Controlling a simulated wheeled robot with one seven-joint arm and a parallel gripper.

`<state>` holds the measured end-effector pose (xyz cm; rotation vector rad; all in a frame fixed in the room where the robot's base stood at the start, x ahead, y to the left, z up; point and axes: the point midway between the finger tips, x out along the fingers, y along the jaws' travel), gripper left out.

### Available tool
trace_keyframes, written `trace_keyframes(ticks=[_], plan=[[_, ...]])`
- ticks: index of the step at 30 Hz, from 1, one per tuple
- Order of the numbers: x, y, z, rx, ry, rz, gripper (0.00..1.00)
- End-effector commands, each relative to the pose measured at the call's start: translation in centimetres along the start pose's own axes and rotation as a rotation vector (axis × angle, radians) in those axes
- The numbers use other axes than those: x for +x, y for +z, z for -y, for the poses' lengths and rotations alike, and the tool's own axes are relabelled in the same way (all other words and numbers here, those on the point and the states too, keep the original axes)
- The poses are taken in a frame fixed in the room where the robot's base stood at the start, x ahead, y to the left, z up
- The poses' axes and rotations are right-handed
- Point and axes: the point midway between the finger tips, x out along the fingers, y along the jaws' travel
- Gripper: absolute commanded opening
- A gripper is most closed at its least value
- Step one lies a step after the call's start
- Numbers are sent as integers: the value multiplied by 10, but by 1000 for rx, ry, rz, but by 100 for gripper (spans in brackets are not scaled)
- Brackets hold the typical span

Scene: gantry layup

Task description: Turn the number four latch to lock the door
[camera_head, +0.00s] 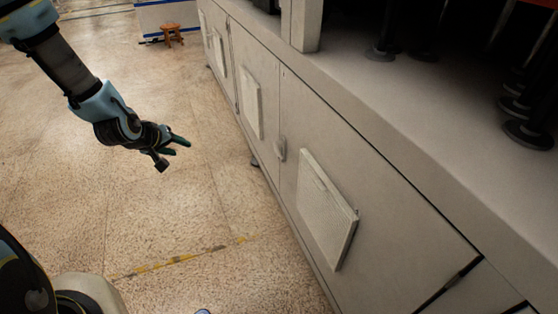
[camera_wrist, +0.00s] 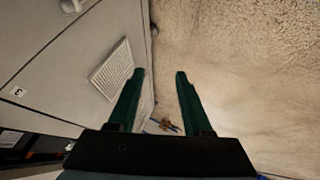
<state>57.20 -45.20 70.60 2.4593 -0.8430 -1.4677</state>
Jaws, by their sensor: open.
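A small pale latch (camera_head: 280,149) stands on the grey cabinet door (camera_head: 383,220), near the seam between two doors. What seems to be the same latch (camera_wrist: 71,5) shows at the top edge of the wrist view, partly cut off. I cannot tell its number or its turn. My gripper (camera_head: 183,146) is over the floor, left of the cabinet and apart from the latch. In the wrist view its two green fingers (camera_wrist: 160,74) are spread with nothing between them.
White louvred panels (camera_head: 325,205) stand out from the doors. A small marked label (camera_wrist: 18,91) is on the cabinet; its digit is unclear. A cabinet foot (camera_head: 254,162) juts at the base. The floor beside the cabinet is clear.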

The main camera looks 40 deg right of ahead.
Motion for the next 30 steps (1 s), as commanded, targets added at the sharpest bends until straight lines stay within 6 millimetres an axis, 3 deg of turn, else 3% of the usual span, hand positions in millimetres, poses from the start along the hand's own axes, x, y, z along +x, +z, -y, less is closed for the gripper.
trace_keyframes(ticks=[1,3,9,12,16,21,30], plan=[[32,18,-15,-24,66,-12,50],[62,33,-40,-66,157,-43,50],[127,83,-105,-245,415,-123,50],[148,107,-131,-358,529,-162,50],[162,132,-152,-493,644,-206,50],[168,147,-164,-599,721,-243,50],[186,138,-181,-619,738,-253,50]])
